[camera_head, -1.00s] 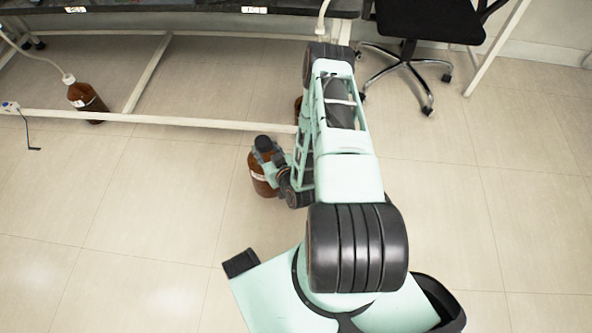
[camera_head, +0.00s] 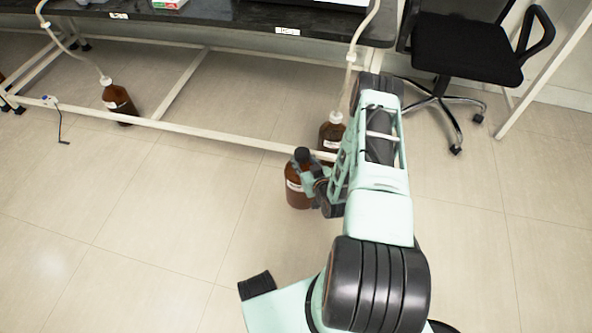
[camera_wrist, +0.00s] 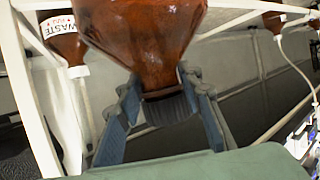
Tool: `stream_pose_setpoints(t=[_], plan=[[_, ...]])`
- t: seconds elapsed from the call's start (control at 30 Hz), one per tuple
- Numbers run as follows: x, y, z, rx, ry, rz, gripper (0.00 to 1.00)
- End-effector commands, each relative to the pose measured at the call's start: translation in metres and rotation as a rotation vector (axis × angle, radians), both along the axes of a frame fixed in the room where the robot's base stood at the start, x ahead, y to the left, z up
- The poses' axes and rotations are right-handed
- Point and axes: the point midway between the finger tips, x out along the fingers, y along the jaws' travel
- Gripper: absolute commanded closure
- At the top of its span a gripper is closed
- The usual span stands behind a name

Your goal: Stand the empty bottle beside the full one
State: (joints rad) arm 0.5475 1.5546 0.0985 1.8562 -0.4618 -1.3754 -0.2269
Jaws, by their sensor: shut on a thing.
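My gripper (camera_head: 312,172) is shut on the neck of a brown bottle (camera_head: 296,188) with a black cap, in front of the white rail. In the wrist view my gripper's fingers (camera_wrist: 157,82) close around this bottle's neck (camera_wrist: 140,35), and its dark cap shows between them. The bottle is upright in the head view; I cannot tell whether its base touches the floor. A brown bottle with a white cap and tube (camera_head: 331,135) stands just behind the rail, partly hidden by my arm. In the wrist view it appears inverted, its label reading "WASTE" and "Full" (camera_wrist: 65,40).
Another brown tubed bottle (camera_head: 118,100) stands under the bench at the left. The low white rail (camera_head: 215,135) runs along the bench front (camera_head: 230,27). A black wheeled chair (camera_head: 465,50) stands at the right. The floor at front left is clear.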

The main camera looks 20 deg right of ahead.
Motion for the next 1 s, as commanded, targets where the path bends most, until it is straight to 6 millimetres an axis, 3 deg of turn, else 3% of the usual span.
stream_pose_setpoints(t=[0.03,0.33,0.57,0.87,1.0], plan=[[0.009,-0.009,-0.005,-0.002,-0.011,0.0,1.0],[0.03,-0.035,-0.046,-0.001,-0.008,0.0,1.0],[0.035,-0.041,-0.054,0.0,-0.007,0.001,1.0],[0.039,-0.046,-0.089,0.001,-0.007,0.001,1.0],[0.039,-0.046,-0.091,0.0,-0.008,0.0,1.0]])
